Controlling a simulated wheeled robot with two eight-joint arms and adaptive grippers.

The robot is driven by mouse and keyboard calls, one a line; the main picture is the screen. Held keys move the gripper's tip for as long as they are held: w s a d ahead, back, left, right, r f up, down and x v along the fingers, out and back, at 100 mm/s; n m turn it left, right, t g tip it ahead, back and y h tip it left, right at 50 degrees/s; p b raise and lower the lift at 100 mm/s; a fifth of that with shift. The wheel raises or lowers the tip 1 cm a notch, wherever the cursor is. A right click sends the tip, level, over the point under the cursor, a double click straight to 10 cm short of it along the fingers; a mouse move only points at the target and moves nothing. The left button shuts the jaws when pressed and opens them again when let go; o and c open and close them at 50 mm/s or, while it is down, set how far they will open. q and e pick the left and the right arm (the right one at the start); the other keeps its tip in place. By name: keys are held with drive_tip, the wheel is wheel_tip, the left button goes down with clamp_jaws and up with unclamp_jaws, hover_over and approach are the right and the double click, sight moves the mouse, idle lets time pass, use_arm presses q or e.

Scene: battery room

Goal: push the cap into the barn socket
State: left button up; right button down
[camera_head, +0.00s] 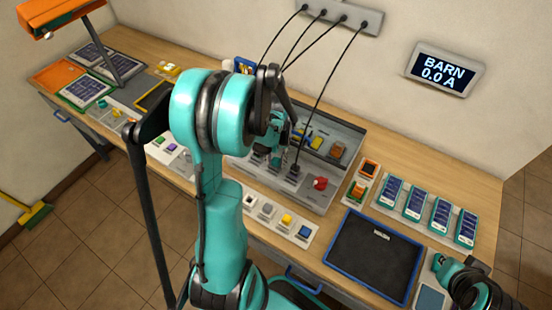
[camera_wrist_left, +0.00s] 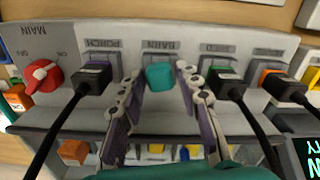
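The teal cap (camera_wrist_left: 159,76) sits at the socket under the BARN label (camera_wrist_left: 160,50) in the left wrist view, between the black plugs of the neighbouring sockets. How deep it sits I cannot tell. My left gripper (camera_wrist_left: 162,80) is open, with one finger on each side of the cap and a small gap on both sides. In the head view my left gripper (camera_head: 272,150) is over the socket panel (camera_head: 312,197), and my arm hides the cap. My right gripper (camera_head: 472,284) is at the lower right; its fingers are unclear.
Black plugs (camera_wrist_left: 93,80) (camera_wrist_left: 225,84) with cables flank the cap. A red MAIN knob (camera_wrist_left: 42,76) is at the panel's end. The wall display (camera_head: 445,72) reads BARN 0.0 A. A blue-rimmed dark tray (camera_head: 370,255) and several blue-faced modules (camera_head: 414,204) are at the right.

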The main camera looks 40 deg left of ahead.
sight(277, 161)
use_arm(q)
wheel_tip(277, 161, up, 11)
drive_tip(key=p, duration=0.7)
drive_tip(key=shift+p, duration=0.3)
idle(0.5)
drive_tip(key=s+d+f+m+t+b, duration=0.2)
drive_tip(key=s+d+t+b, duration=0.1)
drive_tip(key=d+b, duration=0.6)
drive_tip(key=s+d+f+m+t+b, duration=0.2)
drive_tip(key=s+d+f+t+b, duration=0.1)
drive_tip(key=d+b, duration=0.6)
drive_tip(key=shift+s+d+t, duration=0.15)
drive_tip(key=shift+s+t, duration=0.35)
drive_tip(key=shift+s, duration=0.25)
